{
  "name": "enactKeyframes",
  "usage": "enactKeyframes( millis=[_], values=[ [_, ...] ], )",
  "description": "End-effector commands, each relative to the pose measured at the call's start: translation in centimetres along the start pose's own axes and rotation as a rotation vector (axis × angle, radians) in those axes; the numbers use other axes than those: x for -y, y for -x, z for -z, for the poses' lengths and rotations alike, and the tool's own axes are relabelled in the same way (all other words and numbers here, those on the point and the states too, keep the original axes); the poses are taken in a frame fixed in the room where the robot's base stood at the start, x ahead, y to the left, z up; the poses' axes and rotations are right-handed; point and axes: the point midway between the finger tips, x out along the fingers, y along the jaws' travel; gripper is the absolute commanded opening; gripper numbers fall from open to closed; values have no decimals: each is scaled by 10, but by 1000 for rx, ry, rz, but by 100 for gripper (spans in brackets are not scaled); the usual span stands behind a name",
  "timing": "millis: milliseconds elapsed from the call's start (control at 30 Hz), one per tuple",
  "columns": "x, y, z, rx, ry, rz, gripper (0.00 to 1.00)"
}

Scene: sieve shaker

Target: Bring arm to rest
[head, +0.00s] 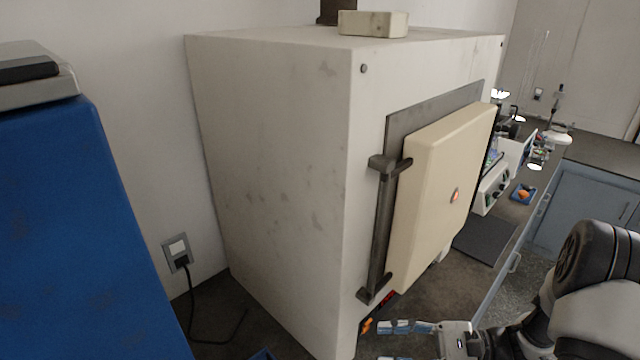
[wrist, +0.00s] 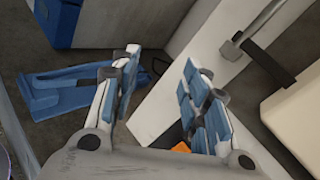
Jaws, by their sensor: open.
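My gripper (head: 385,342) is at the bottom of the head view, low in front of the large off-white cabinet (head: 270,170). Its blue-padded fingers are apart and nothing is between them; it also shows open in the wrist view (wrist: 158,95). My arm enters the head view from the lower right. The cabinet's cream door (head: 445,190) appears shut, with a dark vertical handle (head: 383,230) on its left side. In the wrist view the handle (wrist: 255,35) is beyond the fingers at upper right. I cannot tell if any finger touches the cabinet.
A blue cabinet (head: 75,230) stands at left. A blue stand-like object (wrist: 60,90) lies on the dark bench beyond the fingers. A power cord (head: 190,310) runs from the wall outlet (head: 177,252). Lab equipment (head: 490,190) and a dark mat (head: 486,240) sit on the bench at right.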

Motion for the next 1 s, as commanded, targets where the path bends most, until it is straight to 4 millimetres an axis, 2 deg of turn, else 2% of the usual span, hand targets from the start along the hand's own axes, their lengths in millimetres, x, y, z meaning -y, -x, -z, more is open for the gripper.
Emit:
enactKeyframes(
  millis=[33,100,300,433,700,1000],
  values=[
    [-3,-7,-16,-35,41,-70,42],
    [-10,-14,-33,-84,90,-163,42],
    [-37,-27,-75,-235,250,-414,42],
    [-55,-29,-97,-340,368,-562,42],
    [-86,-18,-133,-574,647,-824,42],
    [-103,7,-165,-851,1007,-1032,42]
  ],
)
